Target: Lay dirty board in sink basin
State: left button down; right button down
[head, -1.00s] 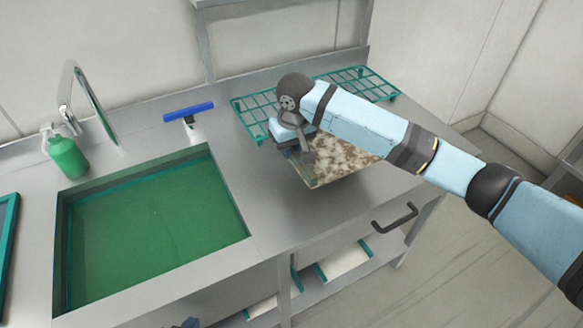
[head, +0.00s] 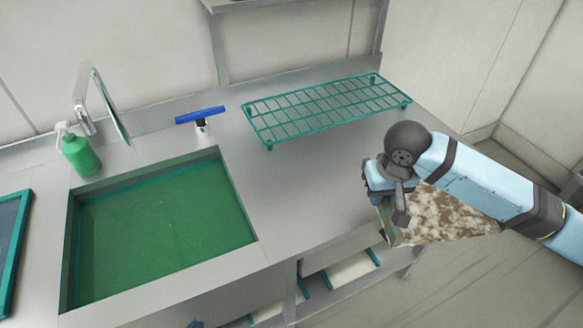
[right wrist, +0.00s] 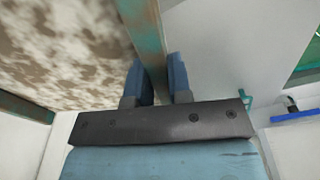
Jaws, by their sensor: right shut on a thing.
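The dirty board (head: 445,214) is mottled brown and cream with a teal edge; part of it is hidden by my right arm. My right gripper (head: 388,212) is shut on its edge and holds it tilted at the counter's front right edge, right of the sink. In the right wrist view, the two fingers (right wrist: 155,82) straddle the teal edge of the board (right wrist: 62,52). The sink basin (head: 160,240) is a green-floored rectangle at the left, with no board in it. Only a small blue tip of my left gripper (head: 195,323) shows at the bottom edge.
A teal wire rack (head: 325,107) stands empty at the back right of the counter. A teal-framed panel (head: 12,235) is at far left. The counter (head: 290,190) between sink and board is clear.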

aim_at(155, 248)
jog(key=u, duration=1.05)
jog(key=i+j+u, duration=0.15)
jog(key=j+u, duration=0.15)
jog(key=i+j+u, duration=0.25)
jog(key=j, duration=0.15)
jog(key=i+j, duration=0.15)
jog(key=j, duration=0.1)
